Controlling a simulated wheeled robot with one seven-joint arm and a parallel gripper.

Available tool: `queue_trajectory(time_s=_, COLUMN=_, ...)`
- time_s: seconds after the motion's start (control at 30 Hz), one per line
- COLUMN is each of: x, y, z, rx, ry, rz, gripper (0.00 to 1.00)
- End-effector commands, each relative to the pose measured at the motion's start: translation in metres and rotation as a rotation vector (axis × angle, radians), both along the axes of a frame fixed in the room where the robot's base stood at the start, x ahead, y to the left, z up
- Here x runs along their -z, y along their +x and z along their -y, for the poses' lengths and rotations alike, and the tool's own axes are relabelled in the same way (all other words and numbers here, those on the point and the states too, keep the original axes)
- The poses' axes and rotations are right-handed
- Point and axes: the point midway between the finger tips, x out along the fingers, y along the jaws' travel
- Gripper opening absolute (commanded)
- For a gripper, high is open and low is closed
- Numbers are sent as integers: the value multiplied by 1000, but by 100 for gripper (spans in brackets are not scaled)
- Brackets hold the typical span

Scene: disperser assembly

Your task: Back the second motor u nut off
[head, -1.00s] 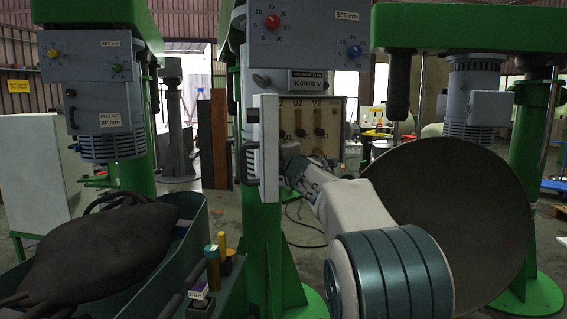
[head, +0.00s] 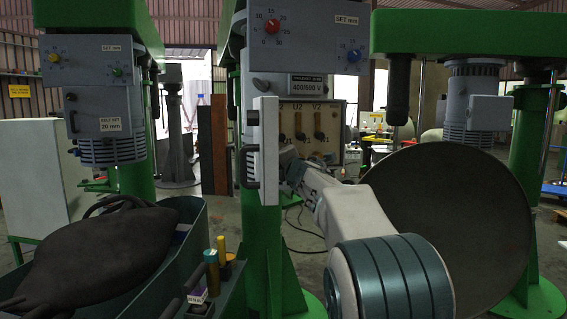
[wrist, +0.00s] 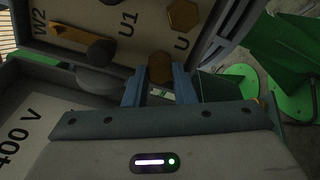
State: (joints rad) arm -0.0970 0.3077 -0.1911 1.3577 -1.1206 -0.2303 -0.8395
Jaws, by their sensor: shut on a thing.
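The open motor terminal box (head: 345,160) shows in the head view with brass terminals and labels such as U2 and V2. In the wrist view its panel (wrist: 135,15) bears the letters W2, U1 and U. A brass hex nut (wrist: 160,67) sits at the fingertips of my gripper (wrist: 160,75), between the two blue fingers. My gripper is shut on this nut. Another brass hex nut (wrist: 183,15) sits on the panel just above it, apart from the fingers.
The box's open grey cover (head: 265,150) stands left of my wrist in the head view. A large round disc (head: 455,235) is behind my arm on the right. A teal bin (head: 185,245) with a dark sack (head: 90,255) is at lower left, beside small coloured cylinders (head: 212,270).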

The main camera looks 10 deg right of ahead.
Motion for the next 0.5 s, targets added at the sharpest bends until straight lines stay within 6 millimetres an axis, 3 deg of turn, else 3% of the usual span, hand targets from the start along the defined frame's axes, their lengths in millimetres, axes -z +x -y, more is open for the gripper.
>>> queue_trajectory(time_s=0.03, x=1, y=0, z=-1, rx=-1, ry=0, rz=-2, gripper=29)
queue_trajectory(time_s=0.1, x=1, y=0, z=-1, rx=-1, ry=1, rz=-2, gripper=45)
queue_trajectory(time_s=0.5, x=0, y=-6, z=1, rx=0, ry=2, rz=0, gripper=45)
